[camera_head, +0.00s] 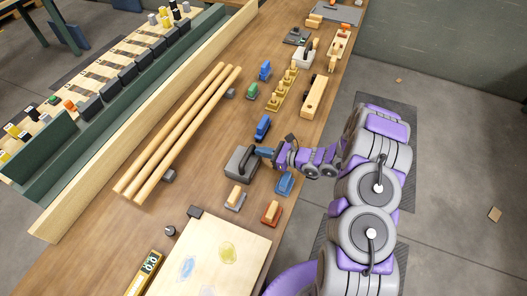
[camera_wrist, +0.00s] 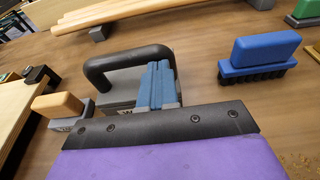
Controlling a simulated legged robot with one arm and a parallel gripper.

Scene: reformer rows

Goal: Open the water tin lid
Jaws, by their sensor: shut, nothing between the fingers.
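The water tin (camera_head: 236,172) is a grey box on the wooden bench, with a black arched handle (camera_head: 245,161) on top. In the wrist view the handle (camera_wrist: 125,55) stands up over the grey top, and a pale letter "W" shows partly on the tin (camera_wrist: 122,137). The lid appears to be down, but its seam is hidden. My gripper (camera_head: 264,152) is at the right side of the handle. In the wrist view its blue fingertips (camera_wrist: 158,85) are together, in front of the handle's right end, with nothing between them. Whether they touch the handle is unclear.
A blue brush (camera_wrist: 258,52) lies beyond the tin, and a wood-topped block (camera_head: 235,197) lies near it. A blue block (camera_head: 284,183) is under my arm. Long wooden rods (camera_head: 180,130) lie left. A pale board (camera_head: 215,255) covers the near bench.

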